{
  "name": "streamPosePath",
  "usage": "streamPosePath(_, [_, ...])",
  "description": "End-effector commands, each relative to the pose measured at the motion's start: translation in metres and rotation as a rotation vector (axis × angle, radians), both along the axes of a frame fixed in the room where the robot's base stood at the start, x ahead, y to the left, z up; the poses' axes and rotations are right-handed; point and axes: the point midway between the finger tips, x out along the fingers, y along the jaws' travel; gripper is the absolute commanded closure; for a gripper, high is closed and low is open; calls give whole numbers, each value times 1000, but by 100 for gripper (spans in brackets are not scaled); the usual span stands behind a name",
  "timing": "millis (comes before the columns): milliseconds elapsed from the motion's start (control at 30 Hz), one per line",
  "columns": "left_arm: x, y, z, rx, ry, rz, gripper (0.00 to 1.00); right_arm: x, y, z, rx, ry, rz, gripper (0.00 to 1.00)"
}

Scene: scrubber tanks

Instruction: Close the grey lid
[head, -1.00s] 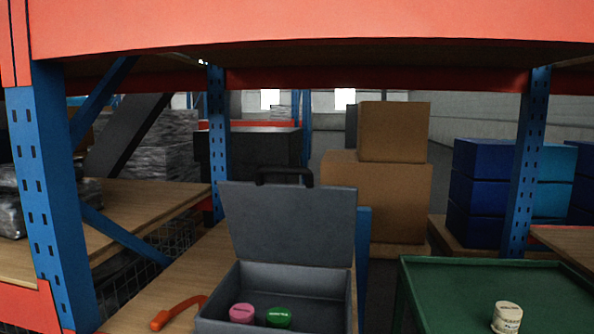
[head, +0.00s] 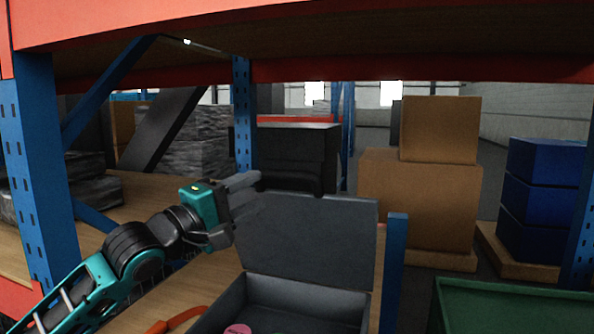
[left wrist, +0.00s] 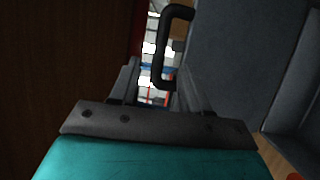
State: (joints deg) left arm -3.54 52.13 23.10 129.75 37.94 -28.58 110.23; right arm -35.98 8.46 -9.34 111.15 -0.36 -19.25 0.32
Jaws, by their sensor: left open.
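The grey lid (head: 310,232) stands upright, open, at the back of the grey case (head: 310,295). In the left wrist view the lid (left wrist: 238,50) fills the right side, with its black handle (left wrist: 160,55) at its left edge. My right gripper is not in view.
A pink-capped item (head: 238,329) sits in the case, cut by the bottom edge. An orange-handled tool (head: 172,321) lies left of the case on the wooden shelf (head: 195,280). A blue post (head: 395,265) stands right of the case. A shelf beam (head: 420,66) crosses above.

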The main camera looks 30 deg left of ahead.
Motion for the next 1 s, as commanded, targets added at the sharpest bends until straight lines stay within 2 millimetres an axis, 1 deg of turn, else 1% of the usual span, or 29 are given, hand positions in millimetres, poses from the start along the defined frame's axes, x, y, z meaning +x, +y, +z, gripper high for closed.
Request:
streamPosePath(100, [15, -2, 6, 3, -4, 2, 53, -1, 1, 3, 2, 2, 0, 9])
streamPosePath(700, [91, -15, 19, 2, -1, 1, 53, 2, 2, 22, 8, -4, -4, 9])
streamPosePath(800, [100, -16, 20, 2, -1, 1, 53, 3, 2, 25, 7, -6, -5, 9])
streamPosePath(1000, [110, -18, 21, 3, 1, 1, 53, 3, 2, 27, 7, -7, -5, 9])
